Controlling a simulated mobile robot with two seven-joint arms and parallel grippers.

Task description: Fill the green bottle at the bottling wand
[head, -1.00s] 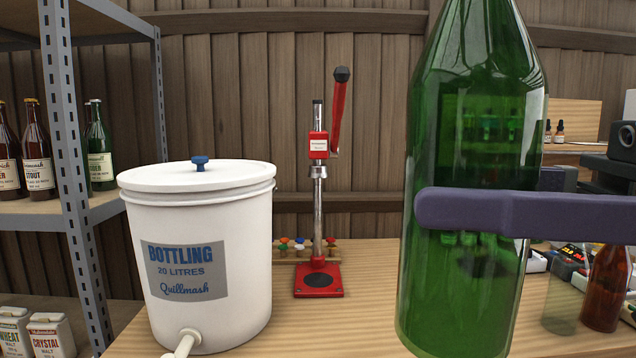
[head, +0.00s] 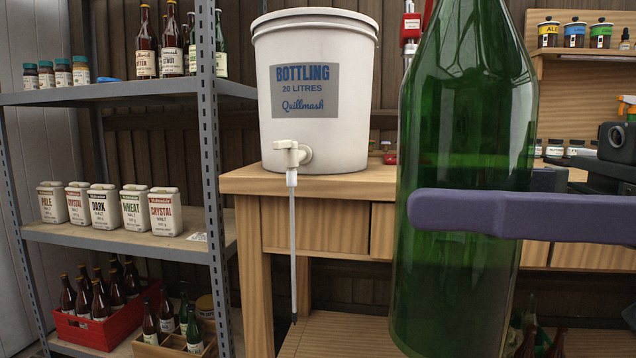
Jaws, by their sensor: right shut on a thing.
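The green bottle (head: 465,120) stands upright, large and close on the right in the head view. My right gripper (head: 505,212) is shut on it, one dark finger across its front. Its neck top is cut off by the frame. The white bottling bucket (head: 355,110) stands on the wooden bench, left of the bottle. The bottling wand (head: 293,250) hangs straight down from the bucket's tap (head: 291,154), past the bench edge. The bottle is apart from the wand in the picture, to its right and nearer to me. My left gripper is not in view.
A metal shelf (head: 130,92) with bottles and malt tubs stands on the left. A red crate (head: 108,335) of bottles is low on it. A slatted wooden surface (head: 335,335) lies below the wand. The wooden bench (head: 250,182) runs behind the bottle.

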